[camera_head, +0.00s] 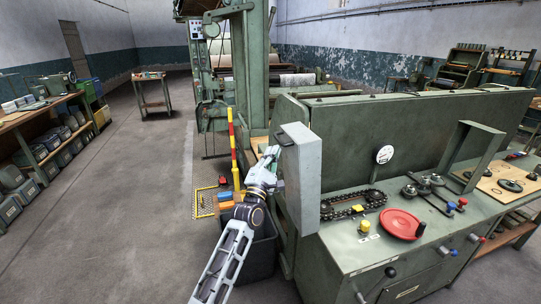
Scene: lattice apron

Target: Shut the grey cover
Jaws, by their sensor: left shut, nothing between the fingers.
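The grey cover (305,170) is a tall, light grey, box-like panel at the left end of the green machine. It stands swung out from the machine, so the chain (350,205) and its sprockets to the right are exposed. My left arm comes up from the bottom, and my left gripper (274,158) is at the left side of the cover, close to its edge. Its fingers are shut with nothing between them. I cannot tell whether they touch the cover. My right gripper is not in view.
The machine's green bench (370,250) carries a red handwheel (400,224), a yellow knob (365,227) and several levers. A dark bin (262,258) stands below my left arm. A red-and-yellow post (234,155) stands to the left. The floor further left is clear.

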